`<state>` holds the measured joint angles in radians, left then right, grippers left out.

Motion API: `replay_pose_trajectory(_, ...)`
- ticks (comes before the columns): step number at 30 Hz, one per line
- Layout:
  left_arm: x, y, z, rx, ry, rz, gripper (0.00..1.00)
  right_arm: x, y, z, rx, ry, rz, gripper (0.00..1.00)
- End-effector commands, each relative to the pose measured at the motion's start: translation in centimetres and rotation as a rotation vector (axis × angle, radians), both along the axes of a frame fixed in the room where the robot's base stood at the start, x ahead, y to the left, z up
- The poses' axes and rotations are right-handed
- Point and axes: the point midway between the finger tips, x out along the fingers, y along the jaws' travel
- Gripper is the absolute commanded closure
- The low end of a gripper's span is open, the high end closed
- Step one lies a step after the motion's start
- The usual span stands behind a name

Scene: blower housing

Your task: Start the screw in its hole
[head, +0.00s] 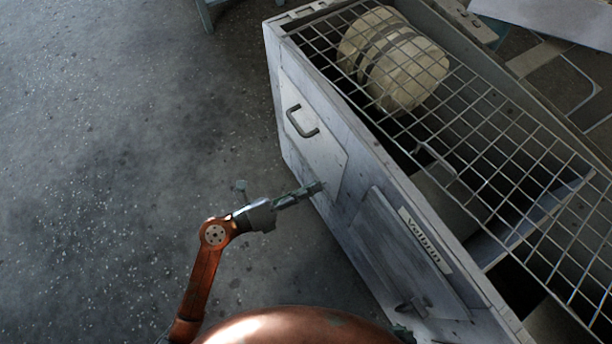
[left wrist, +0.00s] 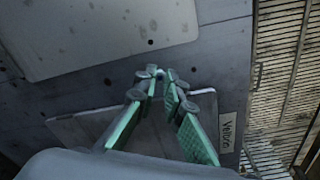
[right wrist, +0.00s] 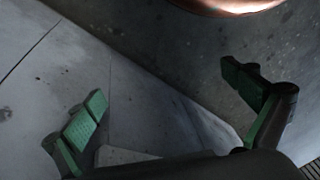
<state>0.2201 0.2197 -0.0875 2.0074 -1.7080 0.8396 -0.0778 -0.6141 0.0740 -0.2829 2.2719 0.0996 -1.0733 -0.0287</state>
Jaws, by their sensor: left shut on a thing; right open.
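My left gripper (head: 316,187) is at the side wall of the grey blower housing (head: 300,160), between its two panels. In the left wrist view, the left gripper (left wrist: 160,78) points at the wall with its green fingers closing together at the tips. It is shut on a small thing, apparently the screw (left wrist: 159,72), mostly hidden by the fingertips. A dark round hole (left wrist: 150,42) shows in the wall beyond the tips, and another (left wrist: 107,82) lies to the left. Whether the screw touches the wall, I cannot tell. My right gripper (right wrist: 165,88) is open and empty, its fingers wide apart.
A wire grille (head: 480,150) covers the housing top, over a pale drum (head: 395,60). The concrete floor (head: 110,150) to the left is clear.

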Motion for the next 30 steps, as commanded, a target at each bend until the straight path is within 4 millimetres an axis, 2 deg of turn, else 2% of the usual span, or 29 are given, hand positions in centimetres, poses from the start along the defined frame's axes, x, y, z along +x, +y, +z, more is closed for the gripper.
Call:
replay_pose_trajectory(1,0.6,0.7,-1.3,-0.018,-0.001,0.031,1.00,0.1,0.1,0.0,0.004,0.002,-0.001,0.00)
replay_pose_trajectory(4,1.2,1.6,-1.6,-0.033,-0.021,0.067,1.00,0.3,0.2,0.8,0.009,-0.003,0.000,0.00)
replay_pose_trajectory(8,1.6,1.6,-1.6,-0.038,-0.030,0.078,1.00,0.5,0.3,1.1,0.012,-0.011,-0.001,0.00)
replay_pose_trajectory(21,3.8,-1.5,-1.6,-0.039,-0.030,0.074,1.00,1.6,1.2,-0.2,0.037,-0.065,-0.008,0.00)
replay_pose_trajectory(30,5.0,-3.2,-1.4,-0.036,-0.031,0.074,1.00,1.0,0.6,0.7,0.021,-0.030,-0.003,0.00)
